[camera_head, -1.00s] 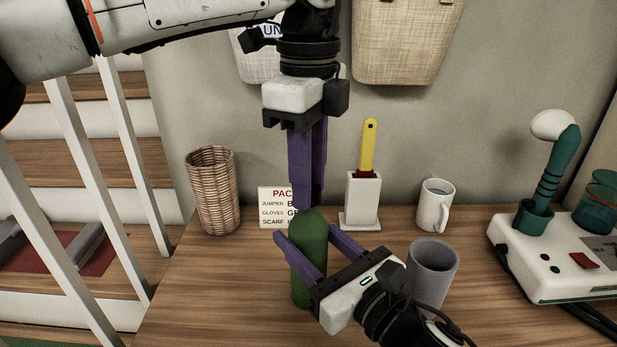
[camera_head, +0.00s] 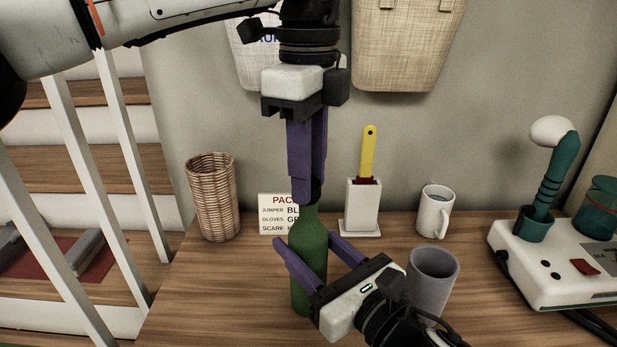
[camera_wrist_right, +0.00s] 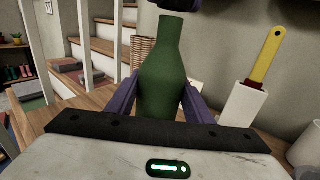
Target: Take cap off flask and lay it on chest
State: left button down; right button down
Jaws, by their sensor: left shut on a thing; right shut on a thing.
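The flask (camera_head: 310,245) is a green bottle with a narrow neck, upright over the wooden top (camera_head: 205,295); whether this is the chest I cannot tell. My right gripper (camera_head: 308,243) is shut around the flask's body. In the right wrist view the flask (camera_wrist_right: 168,80) stands between the purple fingers. My left gripper (camera_head: 307,196) points straight down from above and is shut at the top of the neck. The cap is mostly hidden between its fingertips, with only a dark bit showing. I cannot tell whether the cap is still touching the flask.
A grey cup (camera_head: 432,280) stands close to my right wrist. Behind are a wicker basket (camera_head: 213,195), a lettered card (camera_head: 278,214), a yellow-handled tool in a white holder (camera_head: 362,205) and a white mug (camera_head: 434,210). A white machine (camera_head: 555,265) is at right. The front left top is clear.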

pick_arm(q)
jog(key=shift+r, duration=0.1)
jog(key=shift+r, duration=2)
pick_arm(e)
jog(key=c, duration=0.8)
grip_release()
jog(key=shift+s, duration=0.1)
